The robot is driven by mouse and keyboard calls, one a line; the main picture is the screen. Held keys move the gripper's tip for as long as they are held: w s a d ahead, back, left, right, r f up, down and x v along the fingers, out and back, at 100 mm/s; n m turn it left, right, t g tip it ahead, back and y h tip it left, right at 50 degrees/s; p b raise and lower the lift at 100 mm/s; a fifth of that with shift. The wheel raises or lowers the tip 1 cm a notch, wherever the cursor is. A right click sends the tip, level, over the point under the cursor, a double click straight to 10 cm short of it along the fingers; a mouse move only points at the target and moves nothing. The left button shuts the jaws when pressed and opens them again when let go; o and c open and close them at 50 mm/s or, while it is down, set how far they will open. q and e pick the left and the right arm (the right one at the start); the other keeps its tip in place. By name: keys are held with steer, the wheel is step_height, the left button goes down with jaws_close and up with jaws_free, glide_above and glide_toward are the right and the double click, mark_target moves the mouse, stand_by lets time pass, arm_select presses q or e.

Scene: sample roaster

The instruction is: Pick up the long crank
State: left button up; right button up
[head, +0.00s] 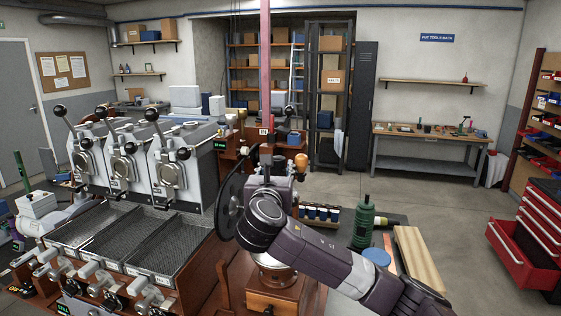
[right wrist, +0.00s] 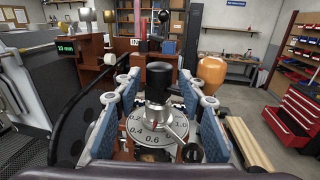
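No whole long crank can be made out. An orange wooden knob (head: 301,160) shows just right of my right gripper (head: 267,165), and also in the right wrist view (right wrist: 212,70); whatever it is fixed to is mostly hidden. In the right wrist view my right gripper (right wrist: 160,88) is open. Its blue-padded fingers stand either side of a black knob (right wrist: 159,74) on a metal shaft above a numbered dial (right wrist: 148,138). Gaps show beside the knob. A wooden box with a drawer (head: 272,301) is below my right arm. I cannot make out my left gripper.
A black spoked wheel (head: 231,207) is close left of my right gripper. A roaster bank (head: 128,165) with mesh trays (head: 170,240) fills the left. Open floor lies beyond, beside a red drawer cabinet (head: 519,245).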

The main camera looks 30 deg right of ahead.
steer(key=shift+x, duration=0.95)
steer(key=shift+c, duration=0.3)
jaws_close()
steer(key=shift+r, duration=0.1)
steer(key=shift+r, duration=0.1)
